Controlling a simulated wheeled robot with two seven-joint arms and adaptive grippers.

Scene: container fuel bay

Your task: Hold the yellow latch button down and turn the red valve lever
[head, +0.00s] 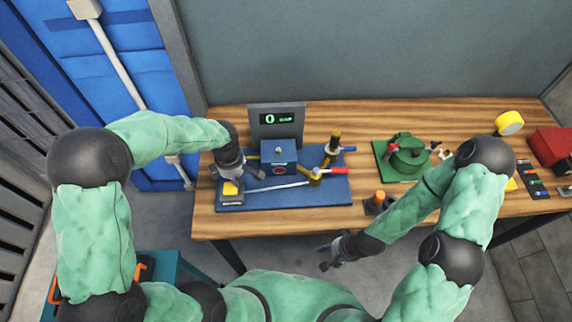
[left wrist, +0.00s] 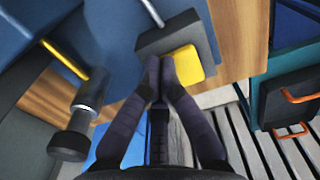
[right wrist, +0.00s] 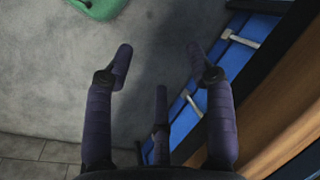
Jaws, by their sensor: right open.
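The yellow latch button (head: 231,188) sits on a grey block at the left end of the blue board (head: 265,203). It also shows in the left wrist view (left wrist: 188,63). My left gripper (head: 232,177) points down at it, fingers together and empty. Its fingertips overlap the button's edge in the left wrist view (left wrist: 160,62); I cannot tell whether they touch or press it. The red valve lever (head: 336,170) points right from a brass valve on the board's right part. My right gripper (head: 328,257) is open and empty, in front of the table edge, away from the lever.
A blue box (head: 279,157) and a display reading 0 (head: 277,119) stand behind. A metal rod (head: 275,189) runs from the latch block to the valve.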

